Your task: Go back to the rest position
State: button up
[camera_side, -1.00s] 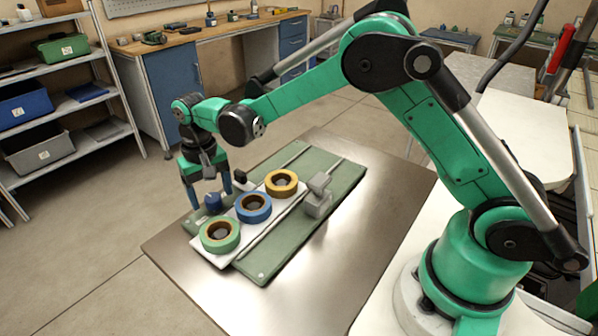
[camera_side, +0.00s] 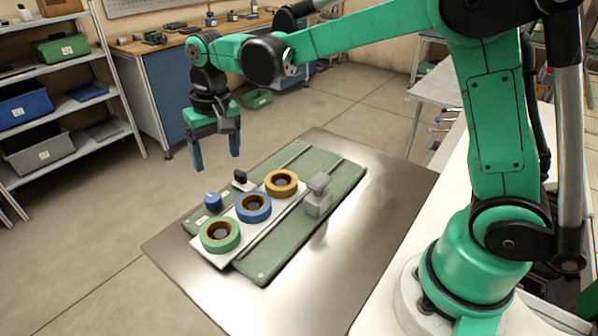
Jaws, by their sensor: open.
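My gripper (camera_side: 216,160) is open and empty. It hangs in the air above and behind the green board, pointing down, apart from everything. Its two blue fingers are spread. A green tape reel (camera_side: 220,235), a blue tape reel (camera_side: 254,207) and a yellow tape reel (camera_side: 281,183) lie flat in a row on a white plate (camera_side: 204,253). The plate lies on a green board (camera_side: 262,268) on the metal table.
A blue knob (camera_side: 213,201) and a small dark part (camera_side: 240,177) stand on the board's left side. A grey block (camera_side: 318,196) stands on its right side. The metal table (camera_side: 370,220) is clear around the board. A shelf (camera_side: 120,100) stands at the left.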

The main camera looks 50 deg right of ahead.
jog(key=s+d+r+n+t, duration=0.1)
jog(key=s+d+t, duration=0.1)
jog(key=s, duration=0.4)
jog(key=s+d+r+n+t, duration=0.1)
jog(key=s+d+t, duration=0.2)
jog(key=s, duration=0.4)
jog(key=shift+s+d+r+t, duration=0.15)
jog(key=shift+s+t, duration=0.05)
jog(key=shift+t, duration=0.2)
